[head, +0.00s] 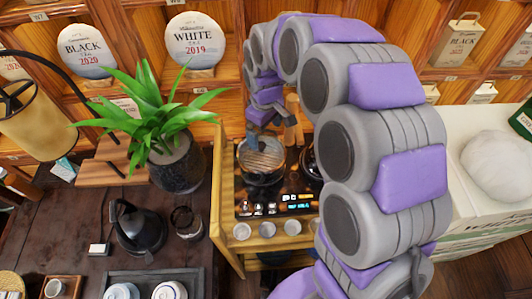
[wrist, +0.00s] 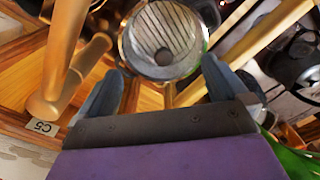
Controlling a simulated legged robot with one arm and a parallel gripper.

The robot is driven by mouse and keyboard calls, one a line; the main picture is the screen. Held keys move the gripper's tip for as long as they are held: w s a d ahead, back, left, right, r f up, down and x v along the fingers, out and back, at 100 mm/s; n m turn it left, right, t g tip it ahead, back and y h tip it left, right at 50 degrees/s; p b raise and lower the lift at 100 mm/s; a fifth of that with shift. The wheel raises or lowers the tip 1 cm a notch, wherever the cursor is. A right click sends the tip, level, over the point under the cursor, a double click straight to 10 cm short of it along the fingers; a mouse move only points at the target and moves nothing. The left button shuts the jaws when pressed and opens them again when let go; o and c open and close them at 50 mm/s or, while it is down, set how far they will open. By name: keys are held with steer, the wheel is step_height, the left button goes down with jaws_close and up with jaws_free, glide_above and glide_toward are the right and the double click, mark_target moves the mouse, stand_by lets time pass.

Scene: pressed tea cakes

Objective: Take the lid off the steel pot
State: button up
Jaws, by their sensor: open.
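The steel pot (head: 262,178) stands on a dark cooktop, below my gripper (head: 258,134) in the head view. Its round lid (head: 262,156) looks striped and lies on top. In the wrist view the pot's lid (wrist: 160,22) is at the top centre, with a small dark knob (wrist: 164,57) near its lower edge. My gripper (wrist: 164,68) is open and empty. Its two fingers point toward the pot, one on each side of the knob in the picture. Whether they touch the lid cannot be told.
A dark kettle (head: 308,160) sits right of the pot on the cooktop (head: 246,194), which has lit displays. Small cups (head: 268,229) line the wooden stand's front. Golden wooden posts (wrist: 62,65) rise close to my gripper. A potted plant (head: 178,164) stands to the left.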

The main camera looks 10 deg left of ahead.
mark_target(261, 146)
steer(key=a+f, duration=0.1)
steer(key=f, duration=0.1)
steer(key=a+f, duration=0.2)
steer(key=shift+b, duration=0.35)
steer(key=d+f+b, duration=0.1)
steer(key=f, duration=0.1)
steer(key=d+f, duration=0.1)
steer(key=f, duration=0.1)
steer(key=shift+w+d+b, duration=0.2)
steer(key=shift+d+b, duration=0.15)
steer(key=shift+d, duration=0.05)
steer(key=shift+f, duration=0.1)
steer(key=shift+a, duration=0.95)
steer(key=c, duration=0.3)
steer(key=shift+s+d, duration=0.1)
steer(key=shift+d, duration=0.25)
steer(key=c, duration=0.5)
steer(key=shift+s+f, duration=0.1)
steer(key=shift+s, duration=0.05)
steer(key=c, duration=0.5)
